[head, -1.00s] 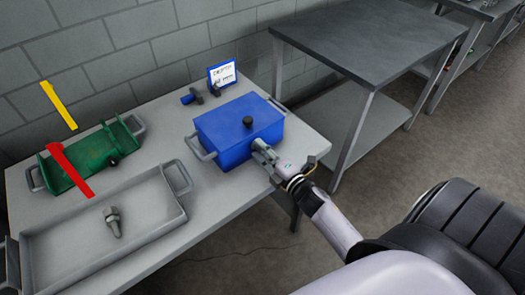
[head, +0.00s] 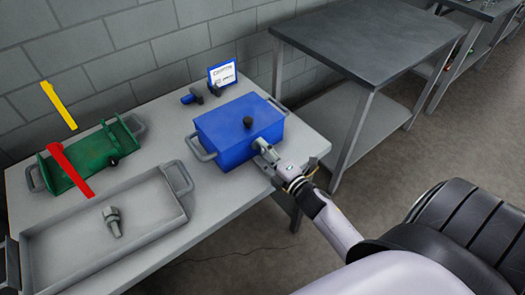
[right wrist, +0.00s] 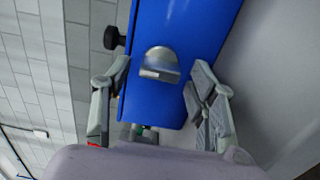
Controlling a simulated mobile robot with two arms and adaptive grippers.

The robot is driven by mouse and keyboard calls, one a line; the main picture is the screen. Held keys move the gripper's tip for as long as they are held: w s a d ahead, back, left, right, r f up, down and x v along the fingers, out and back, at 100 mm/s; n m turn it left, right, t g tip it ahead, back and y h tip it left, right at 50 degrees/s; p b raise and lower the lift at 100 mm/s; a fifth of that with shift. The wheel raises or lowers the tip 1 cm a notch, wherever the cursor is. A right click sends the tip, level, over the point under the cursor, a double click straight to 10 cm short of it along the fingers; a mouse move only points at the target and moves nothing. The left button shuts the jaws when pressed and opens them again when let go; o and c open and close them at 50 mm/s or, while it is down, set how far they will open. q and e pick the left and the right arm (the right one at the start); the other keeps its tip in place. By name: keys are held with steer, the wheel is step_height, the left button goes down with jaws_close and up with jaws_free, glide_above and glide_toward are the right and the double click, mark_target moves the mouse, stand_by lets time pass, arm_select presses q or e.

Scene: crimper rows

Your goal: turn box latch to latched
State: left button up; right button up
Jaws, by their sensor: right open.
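The blue box (head: 228,135) stands on the grey table with a black knob (head: 247,122) on its lid and a grey handle at each end. Its latch, a rounded silver-grey piece (right wrist: 160,65), shows on the box's side in the right wrist view. My right gripper (head: 262,148) is at the front side of the box by the latch. In the right wrist view its open fingers (right wrist: 158,85) stand on either side of the latch, apart from it. In the head view the gripper hides most of the latch. My left gripper is not in view.
A grey tray (head: 182,217) with a bolt (head: 112,222) lies at the front left, and a green fixture (head: 85,165) behind it. Red and yellow bars hang over that side. A small sign (head: 222,75) and blue-black parts (head: 192,96) are behind the box.

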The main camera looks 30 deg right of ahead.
steer(key=s, duration=1.1)
steer(key=shift+s+d, duration=0.25)
steer(key=shift+d, duration=0.15)
steer(key=s+a+f+m+g+h, duration=0.1)
steer(key=s+f+m+g, duration=0.2)
steer(key=f, duration=0.7)
steer(key=s+a+f+m+g, duration=0.2)
steer(key=s+f+m, duration=0.15)
steer(key=f, duration=0.55)
steer(key=s+a+f+m+g+h, duration=0.1)
steer(key=s+f+m+g, duration=0.2)
steer(key=f, duration=0.7)
steer(key=s+a+f+m+g, duration=0.2)
steer(key=s+f+m+g, duration=0.1)
steer(key=s+f, duration=0.5)
steer(key=s+a+f+m+g, duration=0.3)
steer(key=s+f+g, duration=0.3)
steer(key=s, duration=0.8)
step_height(320, 180, down, 2)
steer(key=shift+s+a+f+m+y, duration=0.2)
steer(key=shift+s+m+y, duration=0.15)
steer(key=shift+m, duration=0.2)
